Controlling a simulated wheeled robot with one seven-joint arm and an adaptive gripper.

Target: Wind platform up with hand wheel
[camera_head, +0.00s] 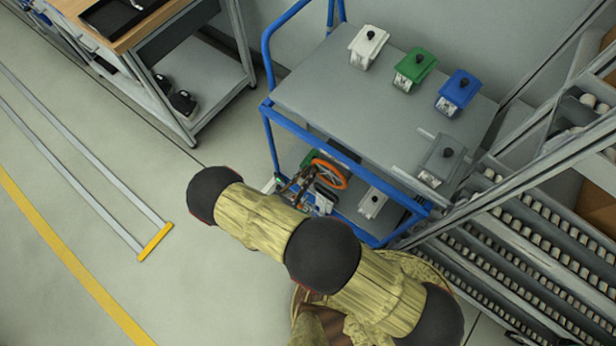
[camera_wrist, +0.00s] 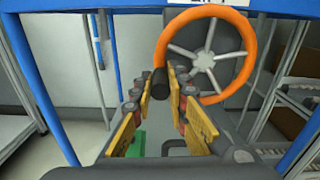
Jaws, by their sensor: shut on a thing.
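The hand wheel (camera_head: 343,176) has an orange rim and sits at the near side of a blue-framed cart, below its grey platform (camera_head: 325,90). In the wrist view the wheel (camera_wrist: 203,60) shows grey spokes and a round hub. A dark handle knob (camera_wrist: 159,86) at the lower left of the rim is between my fingers. My gripper (camera_wrist: 161,90) is shut on this knob, with yellow-padded fingers on both sides. In the head view my gripper (camera_head: 301,187) is at the wheel's left, partly hidden by my arm.
White (camera_head: 368,47), green (camera_head: 413,70), blue (camera_head: 459,92) and grey (camera_head: 440,160) boxes with black knobs stand on the platform. Another box (camera_head: 372,203) is on the lower shelf. A workbench (camera_head: 195,75) stands at left, roller racks (camera_head: 530,235) at right. Floor at left is open.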

